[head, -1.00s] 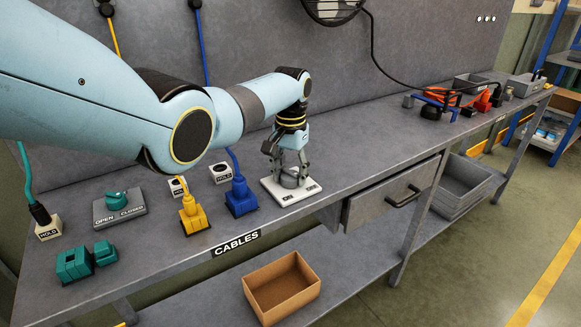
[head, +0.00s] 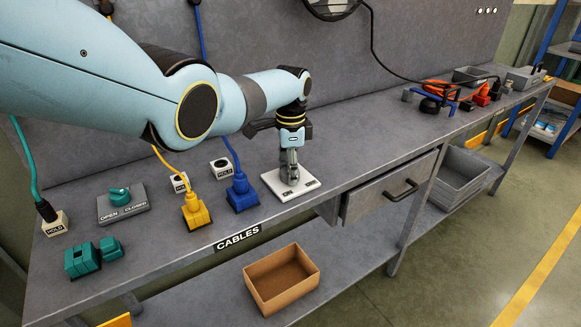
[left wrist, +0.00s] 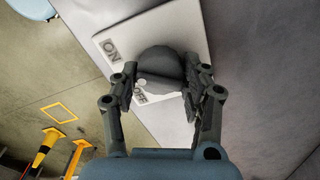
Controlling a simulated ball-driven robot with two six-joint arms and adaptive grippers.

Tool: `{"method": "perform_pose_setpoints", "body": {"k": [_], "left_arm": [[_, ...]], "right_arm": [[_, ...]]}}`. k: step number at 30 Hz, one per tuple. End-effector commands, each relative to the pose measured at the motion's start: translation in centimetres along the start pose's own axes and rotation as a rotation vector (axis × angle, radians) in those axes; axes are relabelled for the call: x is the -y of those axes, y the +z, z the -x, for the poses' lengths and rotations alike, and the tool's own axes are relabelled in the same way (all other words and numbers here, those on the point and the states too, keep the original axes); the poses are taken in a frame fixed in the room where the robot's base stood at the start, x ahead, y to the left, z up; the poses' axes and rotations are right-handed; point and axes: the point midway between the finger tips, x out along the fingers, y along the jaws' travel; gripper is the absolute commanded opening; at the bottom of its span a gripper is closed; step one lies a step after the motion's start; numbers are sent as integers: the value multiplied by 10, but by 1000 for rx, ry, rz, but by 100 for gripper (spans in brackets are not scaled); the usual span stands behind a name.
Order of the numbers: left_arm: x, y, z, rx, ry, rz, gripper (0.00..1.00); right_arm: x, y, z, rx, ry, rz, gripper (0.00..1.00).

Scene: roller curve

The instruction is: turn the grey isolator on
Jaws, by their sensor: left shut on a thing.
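The grey isolator is a round grey knob (left wrist: 160,72) on a white plate (head: 268,181) marked ON and OFF, lying on the bench. In the left wrist view the white plate (left wrist: 150,25) shows its ON label at the upper left and its OFF label beside the knob. My left gripper (head: 290,181) points down over the plate and is shut on the knob. In the left wrist view its two fingers (left wrist: 160,88) stand on either side of the knob. In the head view the gripper hides most of the knob. My right gripper is not in view.
A teal OPEN/CLOSED valve (head: 121,202), a yellow plug (head: 195,212) and a blue plug (head: 240,191) are left of the plate. A drawer (head: 390,188) is below to the right. An open cardboard box (head: 282,279) sits on the lower shelf.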

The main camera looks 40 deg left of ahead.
Motion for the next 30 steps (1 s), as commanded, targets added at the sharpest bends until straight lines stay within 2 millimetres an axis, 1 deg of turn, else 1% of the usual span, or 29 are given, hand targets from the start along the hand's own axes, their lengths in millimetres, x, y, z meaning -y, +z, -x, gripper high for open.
{"method": "perform_pose_setpoints", "body": {"k": [6,12,27,28,30], "left_arm": [[1,-1,2,-3,-3,-105,14],[1,-1,1,-4,-3,-156,14],[1,-1,1,-3,-3,-171,14],[1,-1,1,-3,-3,-171,50],[0,-1,1,-3,-3,-170,59]], "right_arm": [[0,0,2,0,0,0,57],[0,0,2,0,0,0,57],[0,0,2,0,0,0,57],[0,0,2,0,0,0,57],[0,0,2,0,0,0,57]]}}
